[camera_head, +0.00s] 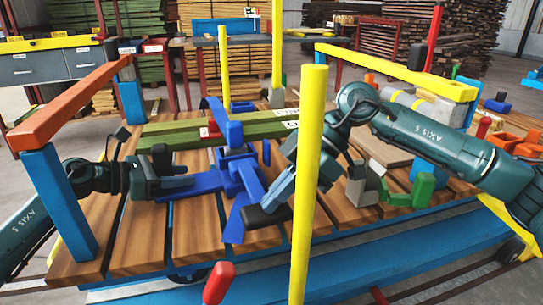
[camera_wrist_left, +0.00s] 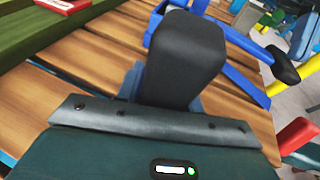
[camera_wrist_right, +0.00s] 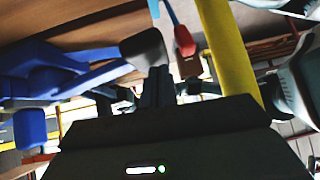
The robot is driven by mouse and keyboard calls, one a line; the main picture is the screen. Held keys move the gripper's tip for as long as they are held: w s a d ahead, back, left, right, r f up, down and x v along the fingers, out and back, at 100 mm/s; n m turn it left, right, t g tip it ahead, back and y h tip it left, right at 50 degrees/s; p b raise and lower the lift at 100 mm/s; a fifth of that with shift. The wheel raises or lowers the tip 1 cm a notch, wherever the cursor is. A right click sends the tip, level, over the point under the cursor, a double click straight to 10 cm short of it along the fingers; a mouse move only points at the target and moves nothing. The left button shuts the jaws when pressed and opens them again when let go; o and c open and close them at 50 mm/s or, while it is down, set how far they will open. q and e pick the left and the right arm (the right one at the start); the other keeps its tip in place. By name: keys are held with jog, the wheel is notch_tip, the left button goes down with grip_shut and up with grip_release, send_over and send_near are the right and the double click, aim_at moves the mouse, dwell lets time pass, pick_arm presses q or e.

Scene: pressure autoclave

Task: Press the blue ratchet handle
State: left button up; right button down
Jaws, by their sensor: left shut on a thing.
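In the left wrist view a dark block hides most of that part. My right gripper (camera_head: 275,200) is at the black grip, its fingers close to it. Whether they touch or clasp it is unclear.
A yellow post (camera_head: 308,180) stands upright just in front of my right gripper. The green beam (camera_head: 215,130) crosses behind the mechanism. An orange rail on a blue post (camera_head: 58,200) stands at the left. A red-tipped lever (camera_head: 218,283) rises at the front edge.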

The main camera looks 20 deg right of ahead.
jog(key=shift+d+f, duration=0.15)
jog(key=shift+f, duration=0.05)
jog(key=v, duration=1.2)
jog(key=shift+a+r, duration=0.1)
jog(key=shift+a, duration=0.15)
dwell(1.0)
jog(key=a+r+n+t+h, duration=0.1)
jog(key=a+n+h, duration=0.3)
jog(key=n, duration=0.7)
jog(key=a+r+n+t+h, duration=0.1)
jog(key=a+r+n+h, duration=0.3)
jog(key=n, duration=0.7)
jog(key=shift+w+a+h, duration=0.2)
jog(key=shift+w+h, duration=0.05)
jog(key=shift+h, duration=0.05)
